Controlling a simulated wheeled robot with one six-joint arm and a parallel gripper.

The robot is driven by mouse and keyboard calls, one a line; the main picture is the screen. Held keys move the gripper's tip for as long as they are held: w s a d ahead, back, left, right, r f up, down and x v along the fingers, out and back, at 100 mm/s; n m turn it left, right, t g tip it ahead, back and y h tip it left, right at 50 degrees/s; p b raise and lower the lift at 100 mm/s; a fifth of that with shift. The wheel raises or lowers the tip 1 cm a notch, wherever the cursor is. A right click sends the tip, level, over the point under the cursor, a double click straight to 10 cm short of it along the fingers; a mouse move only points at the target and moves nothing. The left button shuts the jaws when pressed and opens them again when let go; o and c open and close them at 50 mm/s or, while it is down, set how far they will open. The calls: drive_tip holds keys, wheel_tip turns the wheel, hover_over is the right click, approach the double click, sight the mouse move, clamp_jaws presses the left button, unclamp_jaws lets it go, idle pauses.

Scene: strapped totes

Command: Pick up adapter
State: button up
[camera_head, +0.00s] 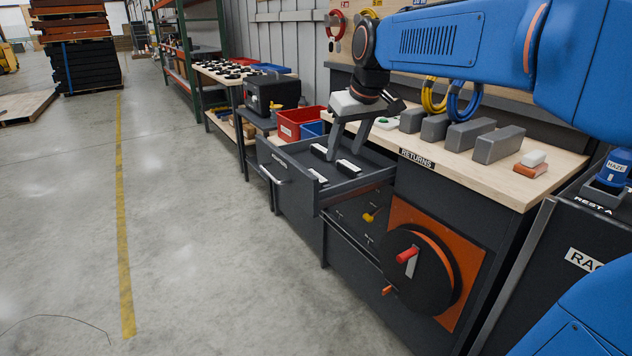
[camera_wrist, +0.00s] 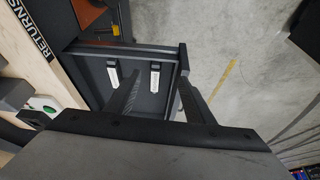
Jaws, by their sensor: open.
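Several small black-and-white blocks, which look like adapters, lie in the open grey drawer (camera_head: 268,152). One adapter (camera_head: 348,168) is at the drawer's right, one (camera_head: 317,175) is toward the front, and another (camera_head: 318,152) is farther back. My gripper (camera_head: 346,153) is open and empty, pointing down over the drawer. In the wrist view, two adapters show, a left one (camera_wrist: 113,76) and a right one (camera_wrist: 154,78). The right one appears between the fingers (camera_wrist: 158,80); the left one is outside them. I cannot tell how high the fingertips are above the drawer floor.
The wooden bench (camera_head: 462,171) behind the drawer carries grey blocks (camera_head: 497,145) and an orange-and-white piece (camera_head: 531,164). A red bin (camera_head: 290,124) stands beyond the drawer. A black wheel with a red handle (camera_head: 422,272) projects below.

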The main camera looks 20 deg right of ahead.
approach(317, 173)
drive_tip(key=f, duration=0.1)
drive_tip(key=a+f, duration=0.1)
drive_tip(key=f, duration=0.1)
drive_tip(key=shift+n, duration=0.4)
drive_tip(key=shift+x, duration=2.55)
drive_tip(key=shift+s+f, duration=0.15)
drive_tip(key=shift+f, duration=0.15)
drive_tip(key=c, duration=1.2)
drive_tip(key=shift+r, duration=0.1)
